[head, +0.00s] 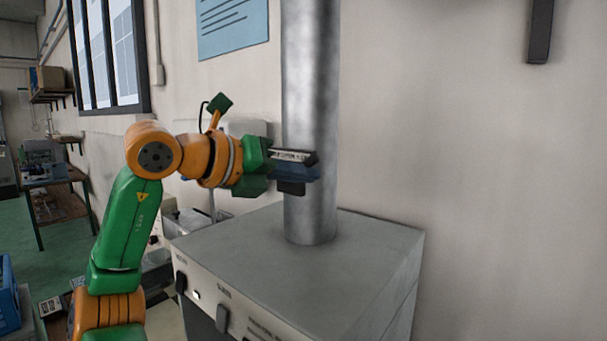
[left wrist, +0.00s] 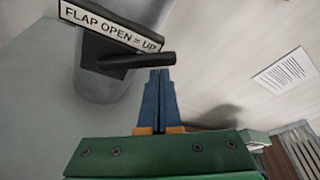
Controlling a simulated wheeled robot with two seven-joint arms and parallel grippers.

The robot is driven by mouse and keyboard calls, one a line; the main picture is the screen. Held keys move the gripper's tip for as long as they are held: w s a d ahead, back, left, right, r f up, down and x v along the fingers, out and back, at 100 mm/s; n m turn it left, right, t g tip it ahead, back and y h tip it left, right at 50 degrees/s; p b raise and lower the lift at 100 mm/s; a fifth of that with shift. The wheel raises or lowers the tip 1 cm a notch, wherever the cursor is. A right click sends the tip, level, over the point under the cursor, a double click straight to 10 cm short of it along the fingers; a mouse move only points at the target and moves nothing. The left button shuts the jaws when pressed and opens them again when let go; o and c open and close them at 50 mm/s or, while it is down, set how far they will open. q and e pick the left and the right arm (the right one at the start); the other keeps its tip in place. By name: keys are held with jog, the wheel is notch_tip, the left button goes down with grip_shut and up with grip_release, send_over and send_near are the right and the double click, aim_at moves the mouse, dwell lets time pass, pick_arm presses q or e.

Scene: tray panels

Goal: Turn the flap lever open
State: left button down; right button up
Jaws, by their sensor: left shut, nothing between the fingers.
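The flap lever (left wrist: 140,61) is a dark rod on a dark mount, beside the grey metal pipe (head: 311,90). A white label reading "FLAP OPEN = UP" (left wrist: 110,27) sits over the mount. In the left wrist view the rod points right and lies roughly level. My left gripper (left wrist: 160,74) has its blue fingers together and empty, their tips at the rod's free end; I cannot tell whether they touch it. In the head view my left gripper (head: 316,170) is in front of the pipe and hides most of the lever. My right gripper is not in view.
The pipe rises from a grey cabinet (head: 375,240) with small controls on its front. A wall stands close behind, with a blue poster (head: 232,27) and a dark wall bracket (head: 540,30). The space to the right of the pipe is clear.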

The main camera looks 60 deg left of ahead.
pick_arm(q)
jog(key=shift+a+r+n+h, duration=0.2)
jog(key=shift+r+n+h, duration=0.15)
jog(key=shift+n, duration=0.25)
jog(key=shift+s+a+r+n+t+h+b, duration=0.15)
jog(key=shift+a+r+n+t+h+b, duration=0.15)
jog(key=shift+n, duration=0.3)
jog(key=shift+s+a+r+n+t+h+b, duration=0.15)
jog(key=shift+a+r+n+t, duration=0.2)
jog(key=shift+n, duration=0.25)
jog(key=shift+s+a+r+n+t+h+b, duration=0.15)
jog(key=shift+a+r+n+t+b, duration=0.3)
jog(key=shift+n, duration=0.65)
jog(key=shift+s+a+r+n+t+h+b, duration=0.15)
jog(key=shift+a+r+n+t+b, duration=0.25)
jog(key=shift+n, duration=0.7)
jog(key=shift+a+r, duration=0.1)
jog(key=shift+a, duration=0.1)
